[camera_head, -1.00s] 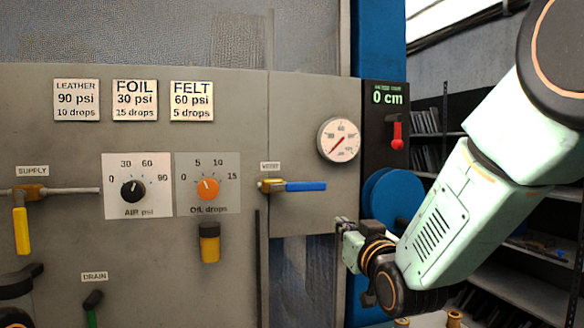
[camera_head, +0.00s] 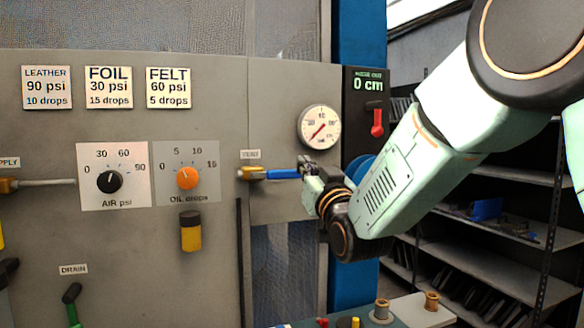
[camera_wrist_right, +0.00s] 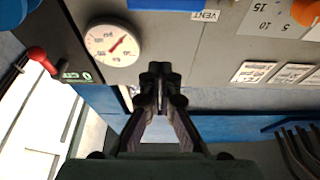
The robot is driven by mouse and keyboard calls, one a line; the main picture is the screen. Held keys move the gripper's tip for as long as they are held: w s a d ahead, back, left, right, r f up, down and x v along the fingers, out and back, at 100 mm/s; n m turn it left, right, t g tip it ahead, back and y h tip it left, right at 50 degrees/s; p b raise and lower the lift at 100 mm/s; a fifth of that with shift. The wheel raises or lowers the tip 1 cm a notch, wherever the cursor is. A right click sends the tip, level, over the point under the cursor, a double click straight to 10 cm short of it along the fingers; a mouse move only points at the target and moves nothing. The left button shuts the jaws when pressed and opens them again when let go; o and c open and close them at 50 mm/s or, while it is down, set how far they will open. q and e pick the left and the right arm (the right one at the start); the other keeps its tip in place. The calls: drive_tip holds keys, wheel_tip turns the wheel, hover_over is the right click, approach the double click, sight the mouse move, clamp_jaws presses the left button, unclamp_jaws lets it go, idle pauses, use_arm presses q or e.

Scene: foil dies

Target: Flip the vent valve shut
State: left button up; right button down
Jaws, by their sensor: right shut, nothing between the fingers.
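The vent valve has a brass body (camera_head: 251,173) and a blue handle (camera_head: 283,174) that lies level, pointing right, under a small VENT label (camera_head: 250,154). My right gripper (camera_head: 304,164) is at the handle's right end; in the head view it overlaps that end, and I cannot tell whether they touch. In the right wrist view the blue handle (camera_wrist_right: 178,3) is cut by the top edge, beyond the fingertips (camera_wrist_right: 161,72). The fingers are shut together with nothing between them. My left gripper is not seen.
A round gauge (camera_head: 319,127) sits just above my right gripper, and a red lever (camera_head: 377,122) is to its right. Left of the vent are an orange oil knob (camera_head: 187,178) and a black air knob (camera_head: 110,182). A green drain handle (camera_head: 72,310) is lower left.

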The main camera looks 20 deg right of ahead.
wheel_tip(320, 180, up, 2)
drive_tip(key=r+p, duration=0.1)
drive_tip(key=p, duration=0.1)
hover_over(287, 174)
drive_tip(key=s+d, duration=0.1)
drive_tip(key=s, duration=0.1)
wheel_tip(287, 174, down, 4)
drive_tip(key=shift+w+f+p, duration=0.1)
drive_tip(key=shift+f+p, duration=0.1)
drive_tip(key=shift+p, duration=0.1)
drive_tip(key=shift+a, duration=0.15)
